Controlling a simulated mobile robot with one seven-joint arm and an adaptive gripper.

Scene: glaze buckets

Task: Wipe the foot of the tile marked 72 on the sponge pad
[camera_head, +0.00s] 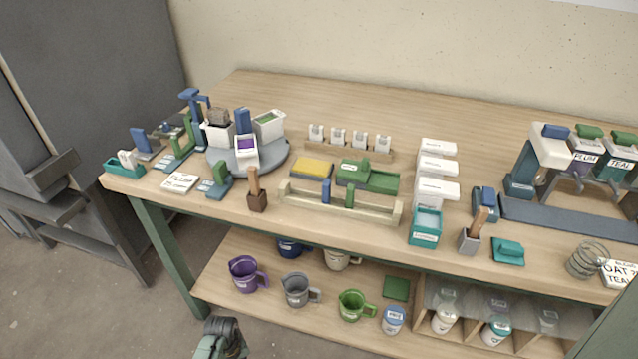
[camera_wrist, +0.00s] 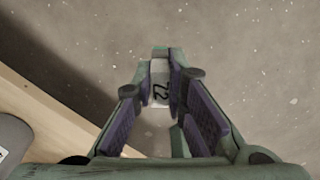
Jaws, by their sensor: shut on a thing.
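My gripper (camera_wrist: 163,86) is shut on a small white tile (camera_wrist: 159,92) in the wrist view. The tile has a dark mark that reads like a 2, turned sideways; the rest of the number is hard to read. Behind it is bare grey floor. In the head view my gripper (camera_head: 222,338) is low at the bottom edge, in front of the bench and well away from the sponge; the tile cannot be made out there. The yellow sponge pad (camera_head: 312,167) lies in a dark tray on the bench. Several white tiles (camera_head: 338,136) stand in a wooden rack behind it.
A wooden rail (camera_head: 335,211) stands at the bench's front edge before the sponge. A green box (camera_head: 371,180) is right of it. A turntable (camera_head: 272,163) with containers is at left. The lower shelf (camera_head: 258,313) holds mugs. The rear bench is clear.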

